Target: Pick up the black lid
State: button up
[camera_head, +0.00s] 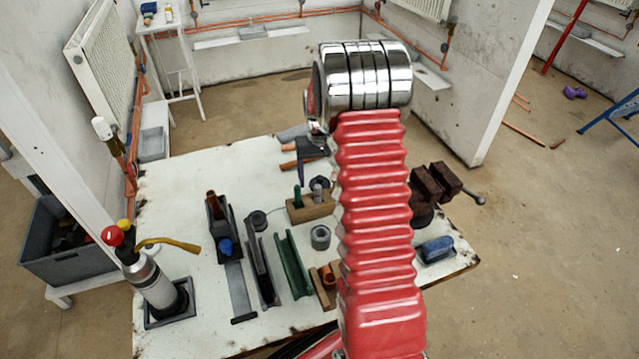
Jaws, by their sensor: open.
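A small dark round piece (319,183), partly behind a wooden block, may be the black lid; it is too small to be sure. Another dark grey round piece (257,219) lies flat left of the block and could also be a lid or a coil. My red ribbed arm with its chrome joint rises through the middle of the view and hides part of the table.
The white table (185,185) bears a wooden block (311,208), a green channel (293,264), a grey metal ring (320,237), a torch cylinder (155,285) at left and a vise (432,190) at right. Its far left is clear. A partition wall (495,80) stands behind at right.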

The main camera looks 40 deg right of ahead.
aim_at(320, 176)
dwell(0.3)
jog(key=c, duration=1.1)
jog(key=shift+r, duration=0.15)
notch_tip(320, 176, up, 10)
jog(key=shift+f, duration=0.1)
dwell(0.6)
